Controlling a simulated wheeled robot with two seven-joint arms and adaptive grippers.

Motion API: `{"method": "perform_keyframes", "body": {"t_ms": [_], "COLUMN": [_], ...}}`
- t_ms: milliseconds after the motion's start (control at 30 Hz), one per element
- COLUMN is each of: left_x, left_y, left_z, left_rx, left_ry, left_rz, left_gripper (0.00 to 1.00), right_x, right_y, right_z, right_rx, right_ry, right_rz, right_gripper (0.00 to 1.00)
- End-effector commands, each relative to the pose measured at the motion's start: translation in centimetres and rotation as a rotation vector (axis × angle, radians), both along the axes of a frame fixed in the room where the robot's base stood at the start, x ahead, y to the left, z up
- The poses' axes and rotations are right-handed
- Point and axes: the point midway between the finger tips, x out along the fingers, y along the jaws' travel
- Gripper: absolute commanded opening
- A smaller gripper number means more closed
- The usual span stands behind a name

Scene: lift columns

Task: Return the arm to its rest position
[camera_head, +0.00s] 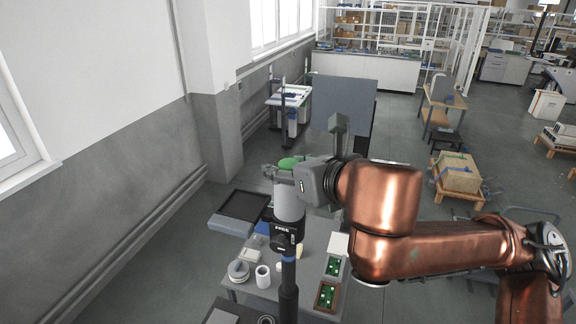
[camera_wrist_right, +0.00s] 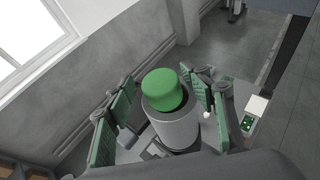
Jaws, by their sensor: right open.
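My right arm (camera_head: 430,245) is copper-coloured and reaches in from the right, bent over the worktable. Its right gripper (camera_head: 283,170) is at the top of an upright pale grey cylinder (camera_head: 289,205) on a dark stand. In the right wrist view, the gripper (camera_wrist_right: 158,108) is open, with green-padded fingers on either side of the cylinder (camera_wrist_right: 178,130) and its green cap (camera_wrist_right: 161,89). Gaps show between the fingers and the cap. The green cap (camera_head: 288,162) is partly hidden by the gripper in the head view. My left gripper is not in view.
Below is a grey worktable (camera_head: 312,240) with a white cup (camera_head: 263,276), a round grey item (camera_head: 238,270) and green-board trays (camera_head: 326,296). A dark tray (camera_head: 243,206) stands left. A dark grey panel (camera_head: 345,105) stands behind. Open floor lies right.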

Motion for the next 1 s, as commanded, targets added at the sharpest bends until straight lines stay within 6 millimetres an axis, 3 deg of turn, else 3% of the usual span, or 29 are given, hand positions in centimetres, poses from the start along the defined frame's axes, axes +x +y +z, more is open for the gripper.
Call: {"method": "perform_keyframes", "body": {"t_ms": [200, 1000], "left_x": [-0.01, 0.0], "left_y": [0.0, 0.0], "left_z": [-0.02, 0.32], "left_rx": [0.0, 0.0], "left_ry": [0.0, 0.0], "left_rz": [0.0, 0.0], "left_gripper": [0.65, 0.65], "right_x": [0.08, 0.01], "right_y": [-0.07, -0.01], "right_z": [-0.29, 0.36], "right_rx": [-0.003, 0.0], "right_ry": [0.005, -0.001], "right_rz": [-0.002, 0.0], "right_gripper": [0.66, 0.66]}}
